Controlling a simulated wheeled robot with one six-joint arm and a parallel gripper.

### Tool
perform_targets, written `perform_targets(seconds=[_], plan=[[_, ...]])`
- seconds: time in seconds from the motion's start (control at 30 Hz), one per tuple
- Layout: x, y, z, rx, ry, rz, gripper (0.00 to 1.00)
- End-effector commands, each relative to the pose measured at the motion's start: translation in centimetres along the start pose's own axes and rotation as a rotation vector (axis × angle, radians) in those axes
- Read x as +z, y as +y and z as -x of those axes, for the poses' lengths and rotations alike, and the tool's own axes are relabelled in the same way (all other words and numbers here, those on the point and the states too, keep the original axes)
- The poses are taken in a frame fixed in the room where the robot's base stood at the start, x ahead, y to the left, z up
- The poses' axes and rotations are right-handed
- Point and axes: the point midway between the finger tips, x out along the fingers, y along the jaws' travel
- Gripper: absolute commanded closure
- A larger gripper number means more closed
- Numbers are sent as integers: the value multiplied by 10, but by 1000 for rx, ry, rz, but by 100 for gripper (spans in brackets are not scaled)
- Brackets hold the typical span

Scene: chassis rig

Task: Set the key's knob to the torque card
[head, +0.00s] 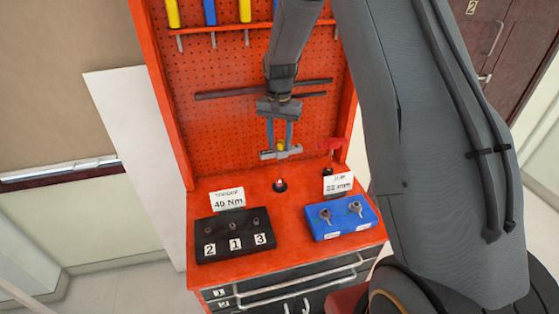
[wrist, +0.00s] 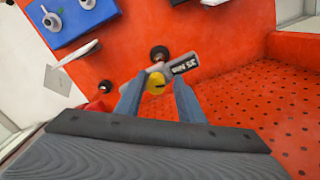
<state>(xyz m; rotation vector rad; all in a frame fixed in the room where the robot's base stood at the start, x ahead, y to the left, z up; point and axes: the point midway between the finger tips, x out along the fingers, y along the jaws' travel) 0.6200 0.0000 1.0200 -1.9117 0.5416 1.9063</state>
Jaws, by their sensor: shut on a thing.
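My gripper (head: 281,143) is shut on the yellow knob (head: 281,146) of a short grey key (head: 268,155), holding it above the bench top. In the wrist view the knob (wrist: 154,84) sits between my two blue-grey fingers (wrist: 157,98). The key's dark display (wrist: 184,66) seems to read 35 Nm in that view. The torque card (head: 228,199) stands behind the black block at the left and reads 40 Nm. Its face is not readable in the wrist view.
A black block (head: 205,256) has sockets numbered 2, 1, 3. A blue tray (head: 345,232) holds two metal parts, with a second card (head: 338,184) behind it, apparently 22 mm. A dark round fitting (head: 280,186) and a red-topped piece (head: 333,144) stand near the pegboard (head: 225,125).

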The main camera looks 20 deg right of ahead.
Motion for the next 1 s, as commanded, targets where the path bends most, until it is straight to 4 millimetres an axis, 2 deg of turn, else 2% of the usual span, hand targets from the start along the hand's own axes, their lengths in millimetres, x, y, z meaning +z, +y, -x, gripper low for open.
perform_targets(seconds=[0.03,0.7,0.8,1.0], plan=[[3,3,-6,6,-8,-40,78],[4,3,-7,11,-7,-872,84],[4,3,-7,11,-7,-935,85],[4,3,-7,11,-7,-953,85]])
